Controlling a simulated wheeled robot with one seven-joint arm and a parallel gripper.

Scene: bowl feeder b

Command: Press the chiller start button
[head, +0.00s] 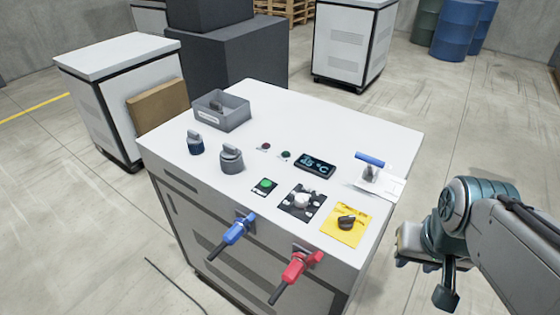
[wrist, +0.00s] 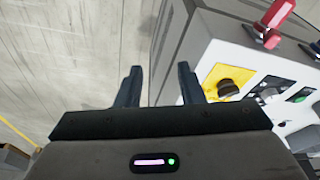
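The green button (head: 264,184) sits on a small black plate on the white top of the chiller cabinet (head: 390,128), near its front edge. I take it to be the start button. It also shows at the right of the wrist view (wrist: 302,95). In the head view my gripper (head: 412,245) is off the cabinet's right side, well apart from the button and touching nothing that I can see.
A yellow plate with a black knob (head: 346,222) and a black plate with a white knob (head: 302,201) lie between gripper and button. A display (head: 315,165), a blue-handled lever (head: 369,161), grey knobs and a grey bin (head: 222,112) stand behind. Blue (head: 236,232) and red (head: 297,270) handles protrude in front.

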